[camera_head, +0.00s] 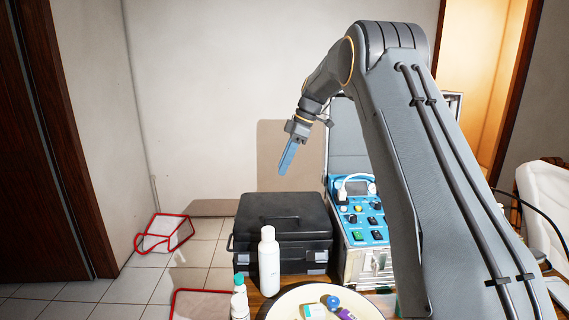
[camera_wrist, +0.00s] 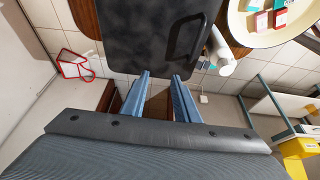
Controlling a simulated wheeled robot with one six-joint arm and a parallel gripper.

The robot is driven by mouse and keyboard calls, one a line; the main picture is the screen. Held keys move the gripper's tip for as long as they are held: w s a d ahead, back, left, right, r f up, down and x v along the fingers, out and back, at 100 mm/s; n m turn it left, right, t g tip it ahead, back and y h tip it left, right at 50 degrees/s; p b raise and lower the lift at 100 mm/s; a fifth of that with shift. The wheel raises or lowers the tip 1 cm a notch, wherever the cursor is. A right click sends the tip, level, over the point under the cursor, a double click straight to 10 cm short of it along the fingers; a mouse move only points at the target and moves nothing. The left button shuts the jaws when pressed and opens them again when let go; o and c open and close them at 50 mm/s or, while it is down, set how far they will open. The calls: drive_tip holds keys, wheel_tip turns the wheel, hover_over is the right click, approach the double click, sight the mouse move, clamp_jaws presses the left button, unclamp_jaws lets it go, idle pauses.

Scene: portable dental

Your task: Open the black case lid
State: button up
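The black case (camera_head: 283,228) stands on the wooden table with its lid shut. Its front latches face my body camera. In the wrist view the dark top of the lid (camera_wrist: 150,38) fills the upper middle, with a dark handle-like loop at its right. My gripper (camera_head: 284,172) is in the air above the case, pointing down and apart from it. In the wrist view its two blue fingers (camera_wrist: 160,82) stand apart with nothing between them, near the lid's lower edge in the picture.
A white bottle (camera_head: 269,262) stands close in front of the case, with a smaller bottle (camera_head: 240,299) beside it. A blue control unit (camera_head: 361,222) stands right of the case. A round cream tray (camera_head: 285,306) with small items is in front. A red-edged object (camera_head: 164,233) lies at left.

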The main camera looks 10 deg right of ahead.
clamp_jaws()
idle(1.3)
unclamp_jaws()
drive_tip(key=b+v, duration=0.2)
drive_tip(key=v, duration=0.6)
